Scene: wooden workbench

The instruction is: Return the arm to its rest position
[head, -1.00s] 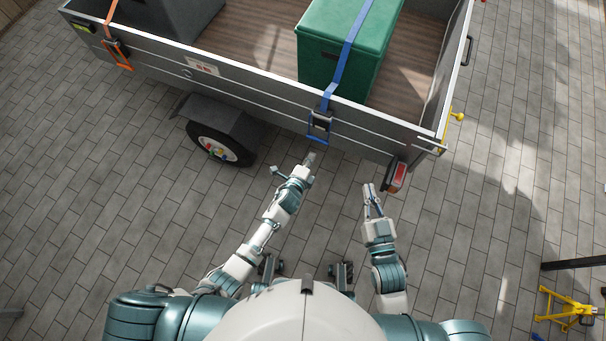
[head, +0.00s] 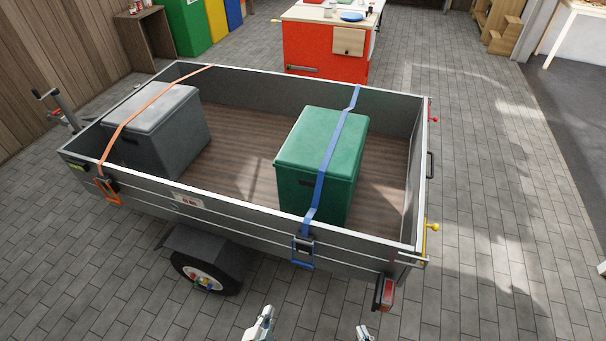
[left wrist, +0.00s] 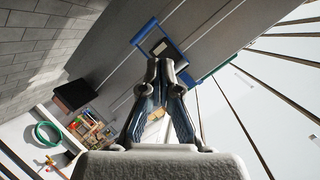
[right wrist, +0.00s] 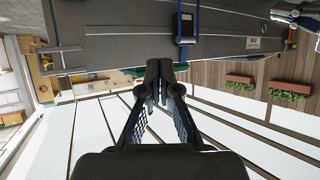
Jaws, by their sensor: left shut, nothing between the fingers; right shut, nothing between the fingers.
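My left gripper (head: 264,318) shows at the bottom edge of the head view, in front of the trailer's near side wall. In the left wrist view its fingers (left wrist: 160,68) are together with nothing between them. My right gripper (head: 362,333) barely shows at the bottom edge of the head view, right of the left one. In the right wrist view its fingers (right wrist: 159,70) are together and empty. Both grippers are apart from the trailer (head: 250,219). The rest of both arms is out of the head view.
A green box (head: 310,160) under a blue strap (head: 333,150) and a grey box (head: 160,130) under an orange strap (head: 140,112) stand in the trailer. The blue strap's buckle (head: 303,250) hangs on the near wall. Paved floor is clear at right. A red cabinet (head: 310,48) stands behind.

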